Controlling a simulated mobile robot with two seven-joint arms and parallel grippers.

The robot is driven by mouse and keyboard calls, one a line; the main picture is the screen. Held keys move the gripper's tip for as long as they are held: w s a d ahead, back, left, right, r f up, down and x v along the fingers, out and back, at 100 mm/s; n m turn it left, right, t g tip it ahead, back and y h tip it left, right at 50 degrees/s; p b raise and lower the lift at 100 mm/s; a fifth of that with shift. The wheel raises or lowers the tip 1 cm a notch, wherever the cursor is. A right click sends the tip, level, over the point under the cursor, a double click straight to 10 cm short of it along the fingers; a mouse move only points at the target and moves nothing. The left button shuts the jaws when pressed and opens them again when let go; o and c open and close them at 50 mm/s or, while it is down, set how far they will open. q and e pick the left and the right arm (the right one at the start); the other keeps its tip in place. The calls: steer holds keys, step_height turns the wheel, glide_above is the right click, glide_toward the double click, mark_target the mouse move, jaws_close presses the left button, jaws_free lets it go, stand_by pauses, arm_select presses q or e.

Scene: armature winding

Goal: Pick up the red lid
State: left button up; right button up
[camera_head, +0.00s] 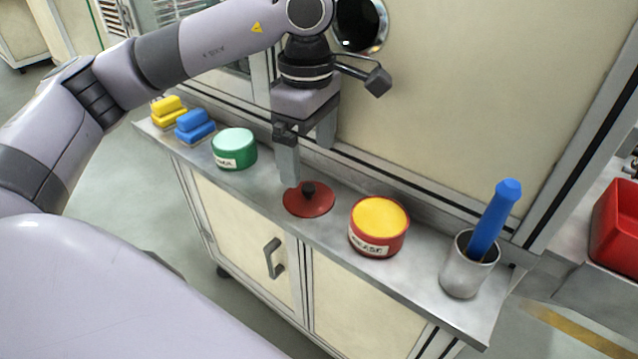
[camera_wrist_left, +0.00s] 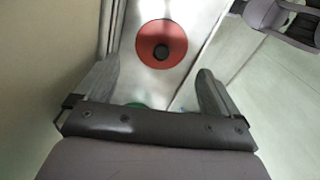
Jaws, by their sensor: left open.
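The red lid (camera_head: 308,203) is a shallow disc with a dark knob, lying flat on the metal shelf between the green tub and the red tub. It also shows in the left wrist view (camera_wrist_left: 161,46), ahead of the fingertips and between their lines. My left gripper (camera_head: 307,166) points down just above and behind the lid, open and empty; its two fingers stand well apart in the left wrist view (camera_wrist_left: 157,80). I cannot see any contact between fingers and lid. My right gripper is not in view.
On the narrow shelf (camera_head: 420,273) stand a green tub (camera_head: 234,151), an open red tub with yellow contents (camera_head: 379,227), a metal cup (camera_head: 467,272) with a blue-handled tool (camera_head: 494,219), and blue (camera_head: 195,127) and yellow (camera_head: 168,112) blocks. A panel rises behind. A red bin (camera_head: 617,228) is at right.

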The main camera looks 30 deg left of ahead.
mark_target(308, 186)
arm_select(q)
step_height(308, 186, down, 7)
steer(key=shift+s+r+p, duration=0.15)
steer(key=shift+p, duration=0.5)
steer(key=c, duration=0.7)
